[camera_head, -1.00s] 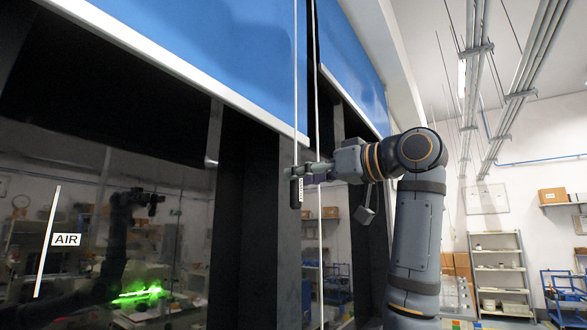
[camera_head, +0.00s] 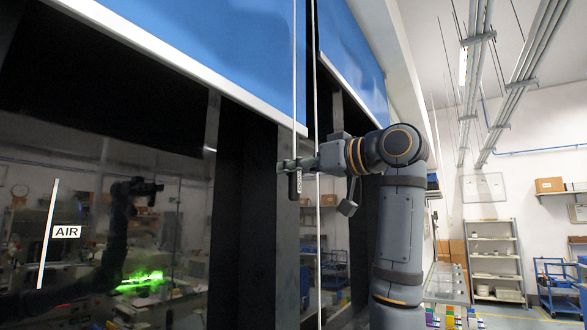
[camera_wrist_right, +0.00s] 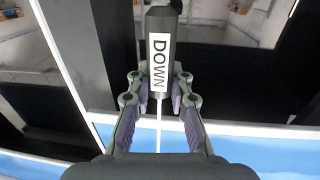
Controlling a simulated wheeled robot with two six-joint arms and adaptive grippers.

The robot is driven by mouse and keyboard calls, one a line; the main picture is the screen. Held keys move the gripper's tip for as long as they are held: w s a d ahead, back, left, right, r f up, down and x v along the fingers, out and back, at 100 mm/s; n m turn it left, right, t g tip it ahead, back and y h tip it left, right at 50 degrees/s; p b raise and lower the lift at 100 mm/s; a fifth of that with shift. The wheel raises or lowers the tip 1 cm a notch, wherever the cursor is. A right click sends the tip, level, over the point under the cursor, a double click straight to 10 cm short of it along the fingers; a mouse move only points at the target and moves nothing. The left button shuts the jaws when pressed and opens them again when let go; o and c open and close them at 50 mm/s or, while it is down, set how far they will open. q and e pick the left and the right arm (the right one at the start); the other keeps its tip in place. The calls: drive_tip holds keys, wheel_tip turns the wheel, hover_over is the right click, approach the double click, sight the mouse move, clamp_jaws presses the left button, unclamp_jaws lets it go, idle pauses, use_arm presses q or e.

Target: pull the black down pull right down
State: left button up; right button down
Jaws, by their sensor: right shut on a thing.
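The black down pull (camera_head: 293,188), a small dark cylinder with a white label, hangs on a thin white cord in front of the dark machine. In the right wrist view the black down pull (camera_wrist_right: 160,24) shows its DOWN label between my fingers. My right gripper (camera_head: 289,165) reaches in from the right at the top of the pull. In the wrist view my right gripper (camera_wrist_right: 158,80) has a finger on each side of it, shut on it near the cord end. My left gripper is not in view.
A blue roller blind (camera_head: 220,45) with a white bottom bar (camera_head: 165,64) covers the upper machine front. A second white cord (camera_head: 317,110) runs close to the right of the pull. Dark glass (camera_head: 60,275) with an AIR label is at left. Shelves (camera_head: 496,262) stand far right.

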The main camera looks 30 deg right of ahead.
wheel_tip(320, 180, down, 44)
drive_tip(key=b, duration=3.6)
drive_tip(key=shift+b, duration=0.4)
drive_tip(key=shift+a+f, duration=0.1)
drive_tip(key=c, duration=1.5)
unclamp_jaws()
drive_tip(key=shift+c, duration=0.2)
drive_tip(key=o, duration=0.4)
drive_tip(key=shift+s, duration=0.1)
drive_tip(key=shift+c, duration=0.2)
